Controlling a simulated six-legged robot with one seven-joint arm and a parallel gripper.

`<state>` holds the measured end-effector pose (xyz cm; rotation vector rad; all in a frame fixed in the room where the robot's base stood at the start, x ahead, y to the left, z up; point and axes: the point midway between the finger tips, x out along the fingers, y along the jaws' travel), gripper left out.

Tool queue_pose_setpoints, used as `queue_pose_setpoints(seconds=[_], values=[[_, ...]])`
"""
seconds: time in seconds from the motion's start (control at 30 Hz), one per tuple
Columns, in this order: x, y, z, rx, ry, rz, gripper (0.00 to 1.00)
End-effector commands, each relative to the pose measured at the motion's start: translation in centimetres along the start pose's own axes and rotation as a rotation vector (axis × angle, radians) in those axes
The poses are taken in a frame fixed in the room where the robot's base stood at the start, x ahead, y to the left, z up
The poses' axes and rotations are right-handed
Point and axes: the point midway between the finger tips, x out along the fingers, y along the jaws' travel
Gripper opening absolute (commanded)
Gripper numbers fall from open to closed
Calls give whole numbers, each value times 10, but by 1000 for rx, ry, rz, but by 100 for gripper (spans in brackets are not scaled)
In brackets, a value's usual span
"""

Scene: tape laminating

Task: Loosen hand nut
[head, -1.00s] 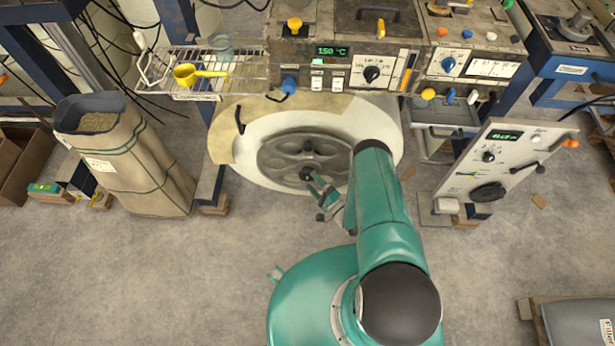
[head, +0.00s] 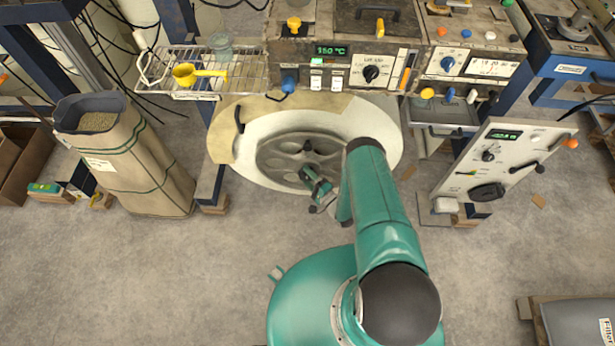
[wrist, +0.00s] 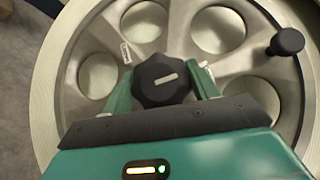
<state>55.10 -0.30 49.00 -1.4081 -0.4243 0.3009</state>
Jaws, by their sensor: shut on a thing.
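The hand nut (wrist: 162,80) is a black lobed knob with a pale bar mark on its face. It sits at the hub of a grey metal wheel (wrist: 71,50) with round holes. My gripper (wrist: 166,84) has its two green fingers on either side of the nut, shut on it, in the wrist view. In the head view my gripper (head: 311,179) reaches the wheel (head: 275,152) from the front right. The nut is hidden behind it there.
A black crank knob (wrist: 287,41) stands out from the wheel's rim. Control boxes (head: 345,65) stand above the wheel. A wire rack with a yellow scoop (head: 195,74) is at left, near a large paper sack (head: 130,165). A slanted control panel (head: 500,160) is at right. The floor in front is clear.

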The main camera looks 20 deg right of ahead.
Motion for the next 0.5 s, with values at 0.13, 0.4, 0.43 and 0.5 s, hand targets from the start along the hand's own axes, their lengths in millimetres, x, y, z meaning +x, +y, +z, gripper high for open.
queue_pose_setpoints(seconds=[0.13, 0.4, 0.43, 0.5], values=[[0, 0, 0, -19, 0, 21, 36], [0, -2, 0, -120, 0, 120, 36], [0, -2, 0, -135, 0, 137, 36], [0, -2, -1, -177, 1, 177, 36]])
